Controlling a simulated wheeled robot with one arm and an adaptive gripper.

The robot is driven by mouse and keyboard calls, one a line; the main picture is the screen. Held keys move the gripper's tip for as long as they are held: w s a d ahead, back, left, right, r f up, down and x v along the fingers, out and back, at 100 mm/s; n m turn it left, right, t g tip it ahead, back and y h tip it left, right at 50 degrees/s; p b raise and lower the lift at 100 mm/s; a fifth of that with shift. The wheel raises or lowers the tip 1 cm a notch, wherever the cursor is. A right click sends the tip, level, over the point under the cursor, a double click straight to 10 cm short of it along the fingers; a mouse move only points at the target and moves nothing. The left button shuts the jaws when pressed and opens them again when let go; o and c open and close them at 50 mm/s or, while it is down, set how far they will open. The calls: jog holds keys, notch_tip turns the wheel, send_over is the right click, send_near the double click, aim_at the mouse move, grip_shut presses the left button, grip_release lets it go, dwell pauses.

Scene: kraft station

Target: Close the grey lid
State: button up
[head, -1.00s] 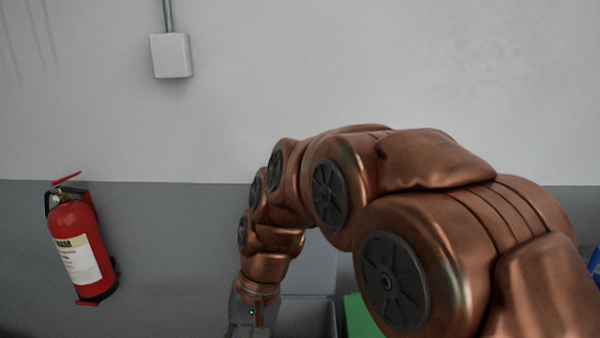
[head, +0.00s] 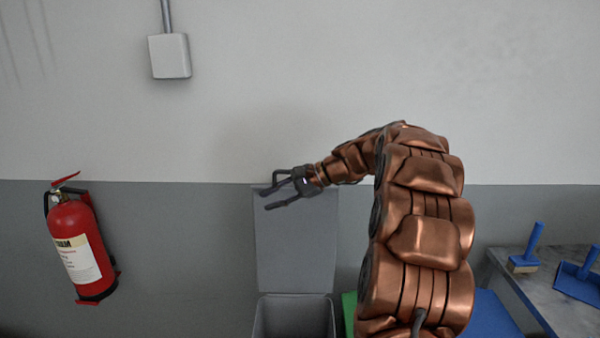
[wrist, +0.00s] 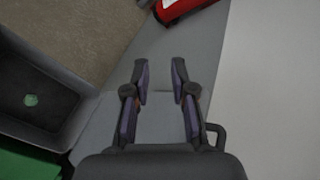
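The grey lid (head: 295,245) stands upright, swung open, against the wall behind the grey bin (head: 292,302). In the wrist view the bin (wrist: 68,98) is open at the left, with a small green spot inside, and the lid (wrist: 108,122) is partly hidden by my gripper. My gripper (head: 265,198) is at the lid's top left in the head view, its fingers pointing left. The fingers are apart with nothing between them, as the wrist view shows too (wrist: 159,68). I cannot tell whether they touch the lid.
A red fire extinguisher (head: 77,240) hangs on the wall at left. A green bin (head: 348,308) stands just right of the grey one, and something blue (head: 490,318) lies behind my arm. A table (head: 570,312) at right holds a blue brush (head: 527,250) and dustpan (head: 578,280).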

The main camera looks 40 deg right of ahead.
jog(key=d+m+t, duration=0.1)
jog(key=d, duration=0.5)
jog(key=d+r+m+t, duration=0.1)
jog(key=d+t, duration=0.1)
jog(key=d, duration=0.3)
jog(key=w+d+r+m+t, duration=0.1)
jog(key=d, duration=0.5)
jog(key=shift+d+r+m+t+h, duration=0.2)
jog(key=shift+d+m+t+h, duration=0.1)
jog(key=shift+d+m+h, duration=0.1)
jog(key=shift+p+x, duration=1.15)
jog(key=shift+x, duration=2.75)
jog(key=shift+r, duration=0.1)
grip_shut()
